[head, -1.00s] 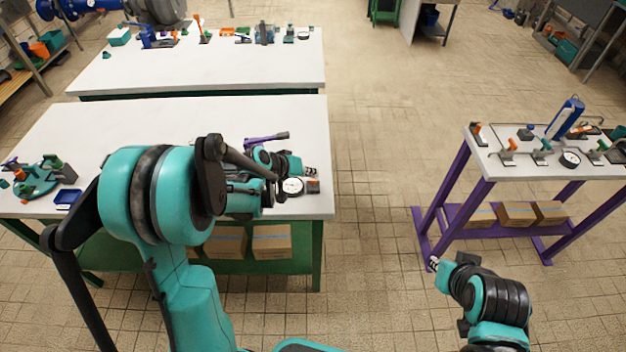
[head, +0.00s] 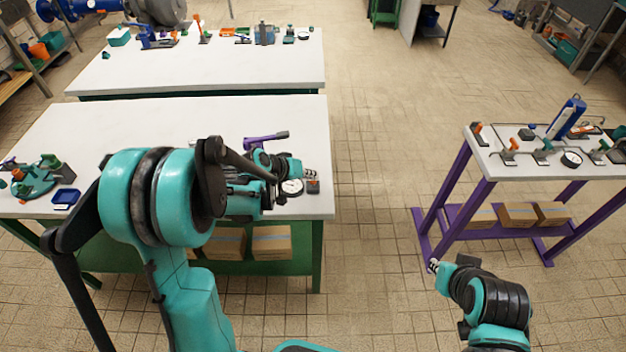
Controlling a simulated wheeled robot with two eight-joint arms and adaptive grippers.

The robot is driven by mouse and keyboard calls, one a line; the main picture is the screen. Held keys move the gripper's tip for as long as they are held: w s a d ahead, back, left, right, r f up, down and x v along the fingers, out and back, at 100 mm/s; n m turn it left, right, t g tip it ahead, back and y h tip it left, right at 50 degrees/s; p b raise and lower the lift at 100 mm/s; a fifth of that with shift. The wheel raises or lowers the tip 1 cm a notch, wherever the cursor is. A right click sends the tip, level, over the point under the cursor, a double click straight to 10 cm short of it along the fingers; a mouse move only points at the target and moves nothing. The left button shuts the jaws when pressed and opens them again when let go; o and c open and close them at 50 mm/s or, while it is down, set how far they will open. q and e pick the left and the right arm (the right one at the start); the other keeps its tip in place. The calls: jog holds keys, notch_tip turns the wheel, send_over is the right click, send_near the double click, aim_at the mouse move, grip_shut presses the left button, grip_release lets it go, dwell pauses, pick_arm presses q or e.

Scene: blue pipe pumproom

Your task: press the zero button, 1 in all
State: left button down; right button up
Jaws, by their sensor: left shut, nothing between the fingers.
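A small dark box with an orange-red patch (head: 313,187), which looks like the zero button, stands near the right edge of the near white table. A round white dial gauge (head: 291,187) sits just left of it. My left gripper (head: 310,174) reaches in from the left, shut and empty. Its fingertips are just above and behind the box in the picture; whether they touch it I cannot tell. My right gripper (head: 434,266) hangs over the floor, away from both tables, too small to show whether it is open.
The near white table (head: 245,120) also holds a purple-handled part (head: 265,139), a blue tray (head: 66,198) and a teal fixture (head: 35,184). A purple-legged bench (head: 500,172) with several fittings stands at the right. Tiled floor lies free between them.

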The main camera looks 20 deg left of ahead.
aim_at(311, 181)
pick_arm(q)
jog(key=shift+f+b, duration=0.55)
jog(key=shift+f, duration=0.1)
dwell(0.4)
dwell(0.4)
jog(key=shift+r+p, duration=1)
jog(key=shift+r, duration=0.35)
notch_tip(311, 181, up, 5)
jog(key=p, duration=0.4)
jog(key=shift+r, duration=0.1)
